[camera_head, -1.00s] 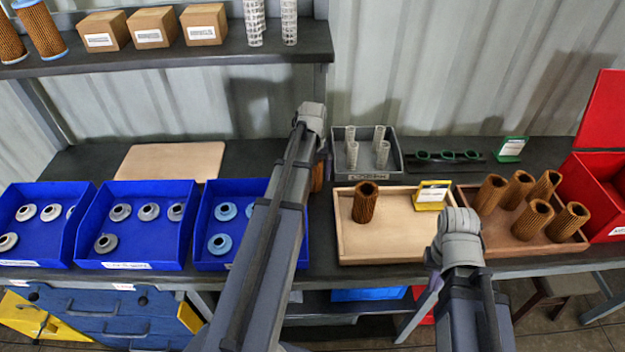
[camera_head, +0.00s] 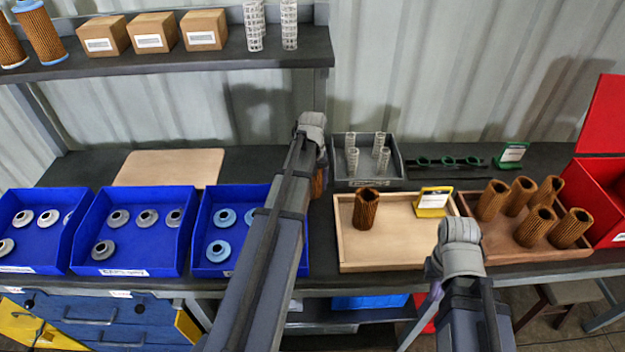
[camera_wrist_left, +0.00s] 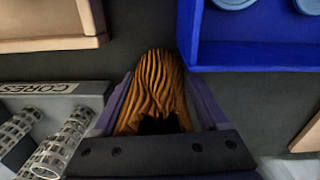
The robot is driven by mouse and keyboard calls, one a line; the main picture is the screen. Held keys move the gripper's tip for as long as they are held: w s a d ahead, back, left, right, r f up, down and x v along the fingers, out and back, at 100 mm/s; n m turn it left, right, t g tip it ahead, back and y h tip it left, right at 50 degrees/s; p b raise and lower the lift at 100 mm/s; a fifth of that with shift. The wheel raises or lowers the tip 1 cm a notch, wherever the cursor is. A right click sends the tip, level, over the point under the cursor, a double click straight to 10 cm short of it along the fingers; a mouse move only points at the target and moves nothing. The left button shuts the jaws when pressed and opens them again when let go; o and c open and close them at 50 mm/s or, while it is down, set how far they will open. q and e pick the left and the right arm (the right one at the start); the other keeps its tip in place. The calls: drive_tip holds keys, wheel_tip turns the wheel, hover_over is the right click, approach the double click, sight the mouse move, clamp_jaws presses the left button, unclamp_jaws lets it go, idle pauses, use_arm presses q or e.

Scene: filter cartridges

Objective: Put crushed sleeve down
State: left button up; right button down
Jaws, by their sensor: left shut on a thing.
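My left gripper (camera_wrist_left: 155,110) is shut on a brown pleated sleeve (camera_wrist_left: 157,80), over the dark bench between the blue bins and the trays. In the head view my arm hides most of this sleeve (camera_head: 319,183); its pleats look uneven in the wrist view. I cannot tell whether it touches the bench. A light wooden tray (camera_head: 390,262) with a yellow-framed sign (camera_head: 433,203) holds one brown sleeve (camera_head: 367,209), upright at its left. My right gripper (camera_head: 436,292) is near the bench's front edge, its fingers mostly hidden by my arm.
A grey cores tray (camera_head: 369,182) with several mesh cores stands behind the light tray. A browner tray (camera_head: 480,235) holds several sleeves; a red box (camera_head: 600,185) is at far right. Blue bins (camera_head: 215,268) with end caps stand left. A wooden board (camera_head: 170,168) lies behind them.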

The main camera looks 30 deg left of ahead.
use_arm(q)
drive_tip(key=shift+c, duration=1.2)
wheel_tip(320, 180, up, 8)
drive_tip(key=f+p, duration=0.1)
drive_tip(key=p, duration=0.7)
drive_tip(key=w+d+b, duration=0.1)
drive_tip(key=w+d, duration=0.8)
drive_tip(key=d, duration=0.6)
drive_tip(key=shift+w+d, duration=0.2)
